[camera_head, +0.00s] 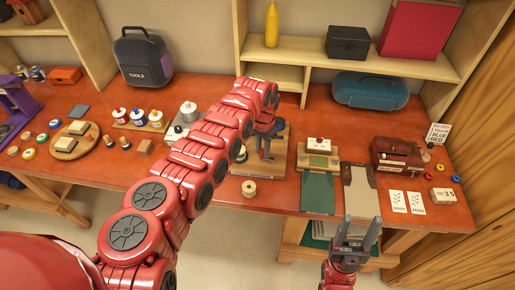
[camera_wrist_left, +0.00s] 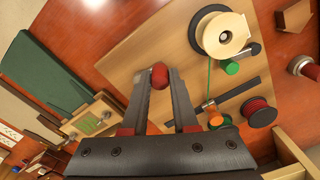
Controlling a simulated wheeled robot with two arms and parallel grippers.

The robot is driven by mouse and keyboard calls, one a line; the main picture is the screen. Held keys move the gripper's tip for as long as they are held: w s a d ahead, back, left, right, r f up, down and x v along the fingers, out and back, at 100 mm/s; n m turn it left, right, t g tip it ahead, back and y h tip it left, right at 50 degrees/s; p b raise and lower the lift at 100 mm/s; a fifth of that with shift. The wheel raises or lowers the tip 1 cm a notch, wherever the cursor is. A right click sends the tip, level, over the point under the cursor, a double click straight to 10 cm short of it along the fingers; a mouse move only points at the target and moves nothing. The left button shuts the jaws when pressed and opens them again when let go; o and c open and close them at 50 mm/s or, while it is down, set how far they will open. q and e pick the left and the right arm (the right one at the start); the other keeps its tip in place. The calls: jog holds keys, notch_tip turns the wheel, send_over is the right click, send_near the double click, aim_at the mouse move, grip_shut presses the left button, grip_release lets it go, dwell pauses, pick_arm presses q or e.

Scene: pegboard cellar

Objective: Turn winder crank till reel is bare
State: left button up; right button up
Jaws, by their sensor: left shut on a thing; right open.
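My left gripper (camera_head: 264,155) reaches down over a wooden board (camera_head: 279,172) near the middle of the bench. In the left wrist view its fingers (camera_wrist_left: 160,78) are shut on a red knob (camera_wrist_left: 159,71), which I take for the crank's handle. The crank's arm is hidden. Beside it on the board (camera_wrist_left: 150,45) is a pale cream reel (camera_wrist_left: 232,46) with a dark rim behind it. A green thread runs from near it towards a small copper-coloured part (camera_wrist_left: 209,104). How much thread the reel holds I cannot tell. My right gripper (camera_head: 357,236) is open and empty at the bench's front.
A cream spool (camera_head: 249,188) stands at the board's front edge; a red spool (camera_wrist_left: 258,111) shows in the left wrist view. Right of the board are a green mat (camera_head: 318,192) and a brown box (camera_head: 397,153). Several jars and a round board (camera_head: 85,150) stand left.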

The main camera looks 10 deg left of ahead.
dwell(0.3)
pick_arm(q)
jog(key=shift+w+f+b, duration=0.25)
jog(key=shift+b, duration=0.7)
jog(key=b, duration=0.3)
jog(key=shift+w+b, duration=0.3)
jog(key=shift+b, duration=0.05)
jog(key=shift+w+b, duration=0.2)
jog(key=shift+b, duration=0.9)
jog(key=shift+d+b, duration=0.1)
jog(key=shift+b, duration=1)
jog(key=shift+w+r+b, duration=0.15)
jog(key=shift+b, duration=0.2)
jog(key=shift+d+r, duration=0.1)
jog(key=shift+r, duration=0.05)
jog(key=o, duration=0.8)
jog(key=shift+c, duration=0.2)
